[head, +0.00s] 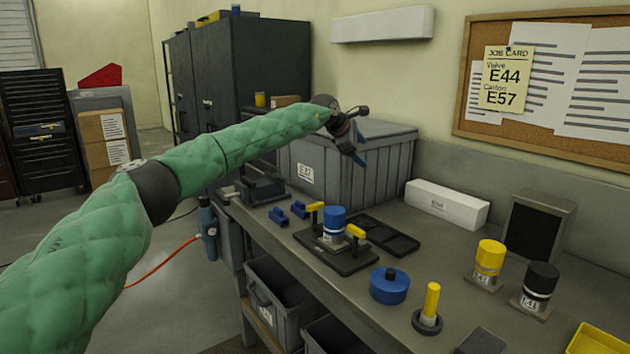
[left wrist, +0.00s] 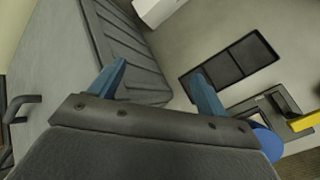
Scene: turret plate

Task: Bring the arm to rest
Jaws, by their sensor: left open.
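My left arm, in a green quilted sleeve, reaches in from the left of the head view. Its gripper (head: 352,145) hangs in the air in front of the grey lidded crate (head: 395,165), above the bench. In the left wrist view the two blue fingers of the gripper (left wrist: 160,88) stand wide apart with nothing held between them. The dark plate (head: 365,262) with a blue-topped valve (head: 334,220) and yellow-handled clamps (head: 356,232) sits on the bench below and apart from the gripper. My right gripper does not show.
A job card (head: 506,80) reads E44 and E57.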

